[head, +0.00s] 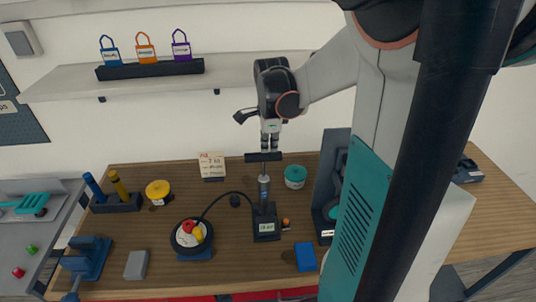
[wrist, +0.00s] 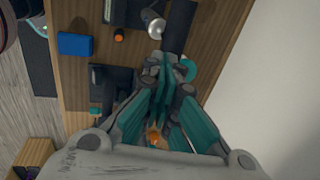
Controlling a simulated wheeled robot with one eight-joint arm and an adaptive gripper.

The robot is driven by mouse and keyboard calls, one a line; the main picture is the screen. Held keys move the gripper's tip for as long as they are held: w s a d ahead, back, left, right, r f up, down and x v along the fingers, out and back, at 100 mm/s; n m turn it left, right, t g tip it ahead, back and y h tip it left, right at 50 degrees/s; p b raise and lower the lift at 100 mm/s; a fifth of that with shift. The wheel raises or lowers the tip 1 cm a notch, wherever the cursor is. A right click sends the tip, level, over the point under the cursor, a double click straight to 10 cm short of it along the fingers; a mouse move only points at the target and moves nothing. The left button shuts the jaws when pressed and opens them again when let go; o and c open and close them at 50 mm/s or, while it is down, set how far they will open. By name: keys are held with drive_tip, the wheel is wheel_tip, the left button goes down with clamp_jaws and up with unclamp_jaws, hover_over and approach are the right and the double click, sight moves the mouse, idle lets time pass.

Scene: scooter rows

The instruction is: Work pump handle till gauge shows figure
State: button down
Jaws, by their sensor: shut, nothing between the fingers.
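The pump stands upright on the wooden table in the head view, with a grey-blue cylinder (head: 264,190) on a black base. Its black T-shaped handle (head: 264,157) is at the top, with a short stretch of rod showing below it. The small gauge display (head: 266,227) is on the base's front; its figure is too small to read surely. My gripper (head: 269,148) points down just above the handle, shut and empty; I cannot tell whether it touches the handle.
A card with writing (head: 211,165) stands behind the pump. A hose runs left to a round black item (head: 191,237). A teal-lidded tin (head: 295,176) and tall black rack (head: 330,180) stand right. A blue block (head: 306,257) lies in front.

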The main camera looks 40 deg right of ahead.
drive_tip(key=shift+s+a+r, duration=0.15)
drive_tip(key=shift+r, duration=0.65)
drive_tip(key=shift+s+a+r, duration=0.1)
drive_tip(key=shift+a+r, duration=0.05)
drive_tip(key=shift+r, duration=0.6)
idle(0.4)
